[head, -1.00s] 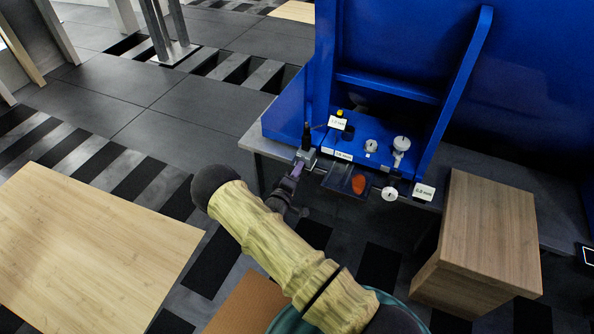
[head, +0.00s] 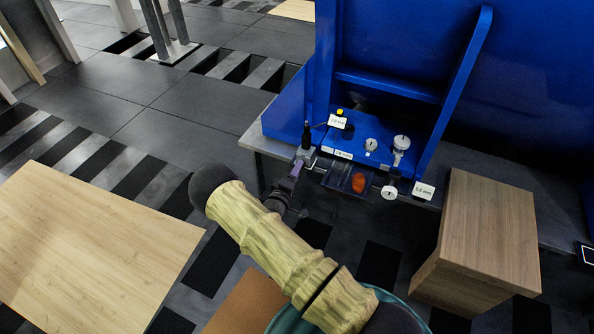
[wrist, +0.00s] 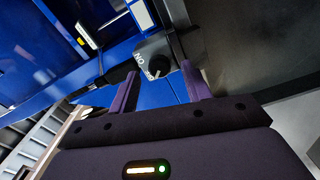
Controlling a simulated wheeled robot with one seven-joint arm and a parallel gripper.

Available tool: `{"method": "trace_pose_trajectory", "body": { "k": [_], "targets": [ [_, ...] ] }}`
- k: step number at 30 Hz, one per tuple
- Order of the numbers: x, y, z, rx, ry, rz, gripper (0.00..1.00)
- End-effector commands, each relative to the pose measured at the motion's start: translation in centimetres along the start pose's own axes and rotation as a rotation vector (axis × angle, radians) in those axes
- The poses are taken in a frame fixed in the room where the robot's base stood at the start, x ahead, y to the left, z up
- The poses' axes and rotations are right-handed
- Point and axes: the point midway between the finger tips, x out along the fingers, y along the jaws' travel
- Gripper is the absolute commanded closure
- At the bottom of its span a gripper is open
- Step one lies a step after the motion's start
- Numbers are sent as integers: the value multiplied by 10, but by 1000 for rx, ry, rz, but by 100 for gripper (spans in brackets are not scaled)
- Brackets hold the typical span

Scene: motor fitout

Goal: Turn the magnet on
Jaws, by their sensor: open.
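The magnet is a small grey block with a black round knob (wrist: 158,67) on its face and ON/OFF lettering beside it. In the head view the magnetic base (head: 305,156) sits at the front left edge of the blue fixture, with a dark upright post above it. My gripper (wrist: 160,78) is open. Its two purple fingers stand left and right of the knob in the wrist view, with the knob between or just beyond the fingertips. I cannot tell whether they touch it. In the head view my gripper (head: 298,170) is right at the base and partly hides it.
The blue fixture (head: 388,88) rises behind. Dial gauges (head: 401,143), a dark plate with an orange oval (head: 358,182) and small labels lie to the right. A wooden box (head: 490,230) stands on the right. A wooden tabletop (head: 90,255) is at left; open floor lies between.

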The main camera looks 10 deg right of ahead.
Motion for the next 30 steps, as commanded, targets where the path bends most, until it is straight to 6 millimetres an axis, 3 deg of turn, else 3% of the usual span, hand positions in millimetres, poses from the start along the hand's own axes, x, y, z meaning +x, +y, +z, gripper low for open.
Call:
{"method": "trace_pose_trajectory", "body": {
  "k": [21,25,30],
  "targets": [
    [-137,2,0,-3,3,-3,51],
    [-156,1,0,-2,2,-3,51],
    [-165,0,0,-1,0,-1,51]
  ]
}}
